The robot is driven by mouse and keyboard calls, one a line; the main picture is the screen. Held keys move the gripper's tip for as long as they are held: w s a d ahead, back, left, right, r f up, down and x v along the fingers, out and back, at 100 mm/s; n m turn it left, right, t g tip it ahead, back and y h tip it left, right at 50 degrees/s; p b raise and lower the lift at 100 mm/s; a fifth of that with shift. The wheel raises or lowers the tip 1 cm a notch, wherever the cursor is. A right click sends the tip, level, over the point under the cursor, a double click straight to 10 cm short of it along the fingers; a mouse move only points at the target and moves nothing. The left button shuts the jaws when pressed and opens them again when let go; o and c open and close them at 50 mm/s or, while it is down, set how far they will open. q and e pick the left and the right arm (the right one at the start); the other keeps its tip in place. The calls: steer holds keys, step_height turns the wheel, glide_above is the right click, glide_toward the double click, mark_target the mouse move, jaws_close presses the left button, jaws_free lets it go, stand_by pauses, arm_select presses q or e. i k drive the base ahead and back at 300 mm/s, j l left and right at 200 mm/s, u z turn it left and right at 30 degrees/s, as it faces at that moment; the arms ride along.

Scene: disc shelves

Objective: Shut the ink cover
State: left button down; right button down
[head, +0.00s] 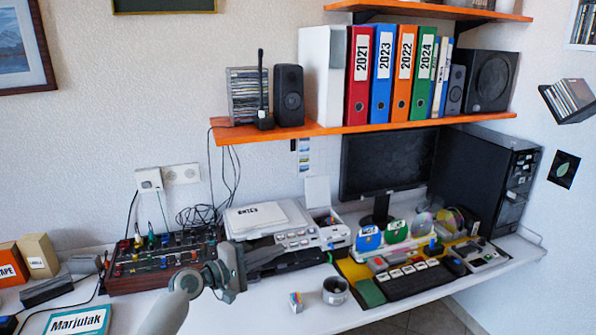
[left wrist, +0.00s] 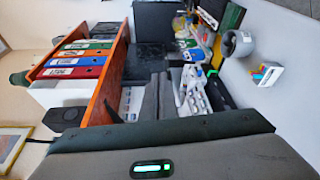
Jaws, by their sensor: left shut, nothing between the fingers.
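The white printer (head: 290,238) stands on the desk, with an ink compartment (head: 334,232) at its right end. A pale flat panel (head: 317,192), which looks like the ink cover, stands upright behind that compartment, raised open. My left gripper (head: 238,268) is in front of the printer's left part, left of the compartment and apart from the cover. In the left wrist view, its two grey fingers (left wrist: 157,98) are together and empty, with the ink compartment (left wrist: 194,92) just right of them. I cannot make out the cover clearly there. My right gripper is not in view.
An orange shelf (head: 335,128) with binders hangs above the printer. A dark mixer (head: 160,262) stands left of my gripper. A grey cup (head: 335,291) and a small block (head: 296,302) are near the front edge. A keyboard (head: 408,280) and monitor (head: 388,163) are to the right.

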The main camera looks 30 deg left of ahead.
mark_target(318, 188)
steer(key=i+j, duration=1.25)
